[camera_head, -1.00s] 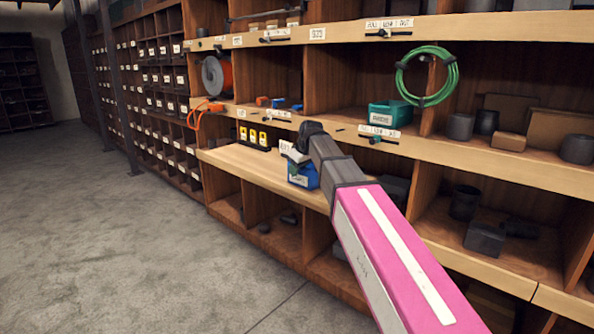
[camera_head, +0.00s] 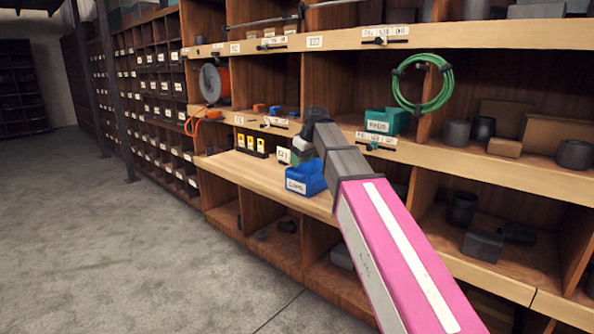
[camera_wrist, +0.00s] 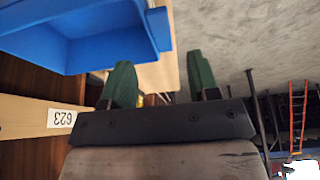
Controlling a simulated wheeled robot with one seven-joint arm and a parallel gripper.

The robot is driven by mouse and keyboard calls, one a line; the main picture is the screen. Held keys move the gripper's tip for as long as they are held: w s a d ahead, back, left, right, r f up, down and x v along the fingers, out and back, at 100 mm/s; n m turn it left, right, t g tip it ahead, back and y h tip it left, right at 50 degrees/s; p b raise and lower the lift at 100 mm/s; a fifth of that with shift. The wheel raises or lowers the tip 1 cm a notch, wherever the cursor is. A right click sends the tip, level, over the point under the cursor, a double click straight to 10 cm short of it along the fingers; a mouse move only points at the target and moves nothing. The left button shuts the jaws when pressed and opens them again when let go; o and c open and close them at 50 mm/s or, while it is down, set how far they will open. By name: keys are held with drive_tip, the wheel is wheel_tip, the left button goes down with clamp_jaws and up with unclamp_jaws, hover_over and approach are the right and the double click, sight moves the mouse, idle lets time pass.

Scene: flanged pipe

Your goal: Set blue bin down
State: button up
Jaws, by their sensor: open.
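The blue bin (camera_head: 306,179) rests on the wooden ledge in the head view, with a white label on its front. It also shows large at the upper left of the wrist view (camera_wrist: 75,35), partly cut off by the frame. My gripper (camera_wrist: 162,78) is open, its two green fingers spread apart with nothing clamped between them. The bin's right edge shows beyond the left finger; I cannot tell whether they touch. In the head view my gripper is above and behind the bin, mostly hidden by my wrist.
Yellow-fronted holders (camera_head: 251,143) stand left of the bin on the same ledge. A teal box (camera_head: 387,121) sits in the compartment above right, and a green hose coil (camera_head: 424,84) hangs beside it. The ledge left of the bin has bare wood. The floor (camera_head: 120,240) is clear.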

drive_tip(key=shift+v, duration=2)
